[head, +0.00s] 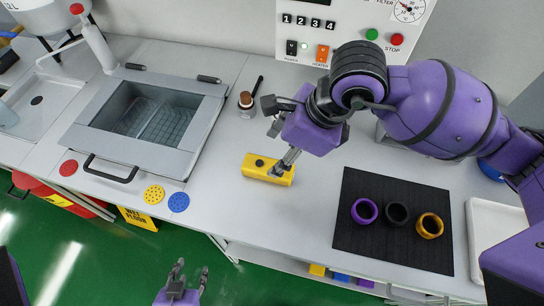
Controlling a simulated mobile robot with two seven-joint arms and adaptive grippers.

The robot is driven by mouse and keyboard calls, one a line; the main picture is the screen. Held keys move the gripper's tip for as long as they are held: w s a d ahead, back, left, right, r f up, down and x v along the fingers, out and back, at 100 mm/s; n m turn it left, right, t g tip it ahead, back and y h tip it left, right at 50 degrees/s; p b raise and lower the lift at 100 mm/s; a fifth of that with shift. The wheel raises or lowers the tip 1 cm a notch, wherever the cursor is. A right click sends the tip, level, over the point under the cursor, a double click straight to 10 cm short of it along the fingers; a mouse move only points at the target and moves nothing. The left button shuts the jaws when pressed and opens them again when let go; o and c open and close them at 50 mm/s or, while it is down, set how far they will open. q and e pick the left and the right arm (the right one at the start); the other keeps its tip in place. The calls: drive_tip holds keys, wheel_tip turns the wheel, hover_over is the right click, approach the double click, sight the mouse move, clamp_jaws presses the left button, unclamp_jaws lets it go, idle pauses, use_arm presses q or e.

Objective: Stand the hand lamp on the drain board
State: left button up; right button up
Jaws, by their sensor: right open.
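The hand lamp appears to be the yellow block-like object (258,171) with a dark round spot on top. It lies on the grey worktop, right of the sunken basin. My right gripper (275,151) is open over the worktop at the lamp's far side. One fingertip overlaps the lamp's right end in the view; I cannot tell whether they touch. My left gripper (191,270) is open and empty, low in front of the worktop edge. The drain board may be the light recessed surface (52,106) with a dark drain hole at the far left, but I cannot tell for sure.
A lidded basin (205,115) is left of the lamp. A black mat (395,250) with purple, black and yellow rings and a white tray (500,235) lie to the right. A control panel (345,25) stands behind.

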drive_tip(key=v, duration=0.5)
drive_tip(key=shift+r, duration=0.25)
idle(1.7)
